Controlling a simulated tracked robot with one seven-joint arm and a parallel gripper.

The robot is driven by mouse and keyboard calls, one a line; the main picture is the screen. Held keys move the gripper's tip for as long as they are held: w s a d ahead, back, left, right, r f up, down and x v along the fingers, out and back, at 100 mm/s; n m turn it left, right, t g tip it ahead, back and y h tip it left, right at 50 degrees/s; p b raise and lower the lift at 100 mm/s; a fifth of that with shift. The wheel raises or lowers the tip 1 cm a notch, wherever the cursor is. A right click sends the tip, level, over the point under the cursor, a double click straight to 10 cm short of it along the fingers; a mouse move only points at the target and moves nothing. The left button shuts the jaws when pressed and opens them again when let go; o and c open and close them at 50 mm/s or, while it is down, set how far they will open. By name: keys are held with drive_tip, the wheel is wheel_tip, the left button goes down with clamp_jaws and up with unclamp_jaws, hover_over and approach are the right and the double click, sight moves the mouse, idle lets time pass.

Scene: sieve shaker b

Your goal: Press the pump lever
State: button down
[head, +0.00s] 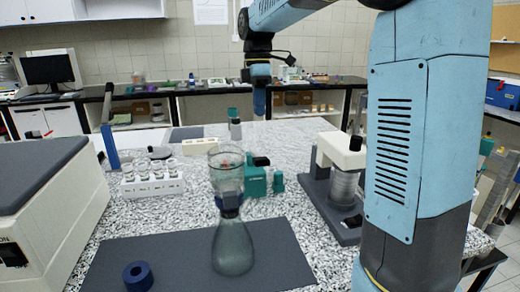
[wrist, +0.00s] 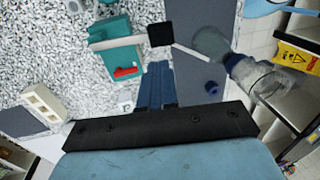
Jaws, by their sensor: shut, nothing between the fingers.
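The teal pump (head: 256,182) stands on the speckled bench behind the glass flask. In the wrist view the pump (wrist: 117,50) shows a small red part (wrist: 126,72) on its body, which looks like its lever, and a pale bar leading to a black block (wrist: 160,34). In the head view a red spot shows through the glass funnel. My gripper (head: 259,103) hangs above the bench behind the pump in the head view, pointing down. In the wrist view its blue fingers (wrist: 158,70) are together and empty, to the right of the red part, apparently apart from it.
A flask with a glass funnel (head: 232,245) stands on a dark mat (head: 180,270), close in front of the pump. A white vial rack (head: 152,186) is at left, a white-and-grey device (head: 342,150) at right. The air around my gripper is clear.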

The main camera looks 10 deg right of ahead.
sight(261, 158)
drive_tip(key=shift+w+r+g, duration=0.5)
drive_tip(key=shift+w+r, duration=0.25)
drive_tip(key=shift+w, duration=0.3)
drive_tip(key=shift+f, duration=0.1)
drive_tip(key=x, duration=1.3)
drive_tip(key=shift+s+f, duration=0.15)
drive_tip(key=shift+f, duration=0.25)
